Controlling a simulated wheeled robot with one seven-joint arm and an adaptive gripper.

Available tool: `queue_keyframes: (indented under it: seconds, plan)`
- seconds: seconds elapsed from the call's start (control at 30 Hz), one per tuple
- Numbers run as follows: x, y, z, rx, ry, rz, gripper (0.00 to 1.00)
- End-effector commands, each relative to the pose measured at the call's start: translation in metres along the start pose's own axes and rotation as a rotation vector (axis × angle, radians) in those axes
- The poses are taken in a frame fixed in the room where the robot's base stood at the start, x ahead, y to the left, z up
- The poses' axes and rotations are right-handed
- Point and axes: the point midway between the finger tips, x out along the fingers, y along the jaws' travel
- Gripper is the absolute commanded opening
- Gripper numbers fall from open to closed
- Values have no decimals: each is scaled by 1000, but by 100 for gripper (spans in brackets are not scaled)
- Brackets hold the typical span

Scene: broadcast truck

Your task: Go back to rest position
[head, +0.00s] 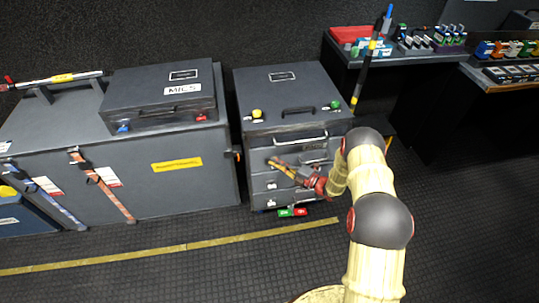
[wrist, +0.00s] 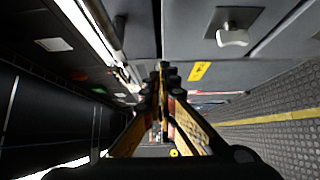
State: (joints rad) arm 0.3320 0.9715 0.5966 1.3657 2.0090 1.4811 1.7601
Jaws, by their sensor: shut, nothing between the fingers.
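My gripper (head: 273,162) is at the end of my cream and black arm in the head view, in front of the grey drawer cabinet (head: 262,140). Its fingers point left, close to the drawer fronts; I cannot tell whether they touch. In the wrist view, my gripper's fingers (wrist: 163,68) come together at the tips with nothing between them. My forearm and gripper hide part of the drawers.
A large grey chest (head: 140,185) with a case labelled MICS (head: 150,108) stands left of the cabinet. Green and red items (head: 292,212) lie at the cabinet's foot. Desks with coloured gear stand at back right.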

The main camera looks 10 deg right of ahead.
Motion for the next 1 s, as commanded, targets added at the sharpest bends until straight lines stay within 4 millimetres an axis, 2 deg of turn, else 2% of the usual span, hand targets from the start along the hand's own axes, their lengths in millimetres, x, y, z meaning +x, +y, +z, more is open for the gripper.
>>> queue_keyframes:
  seconds: [0.03,0.2,0.4,0.77,0.93,1.0]
  plan:
    - [-14,2,2,1,-6,0,0]
    - [-47,1,1,2,-4,-1,0]
    - [-71,0,0,1,-2,0,0]
    - [-78,-1,0,-8,0,0,0]
    - [-78,-7,-2,-142,8,-22,0]
    - [-79,-16,-15,-237,54,-50,0]
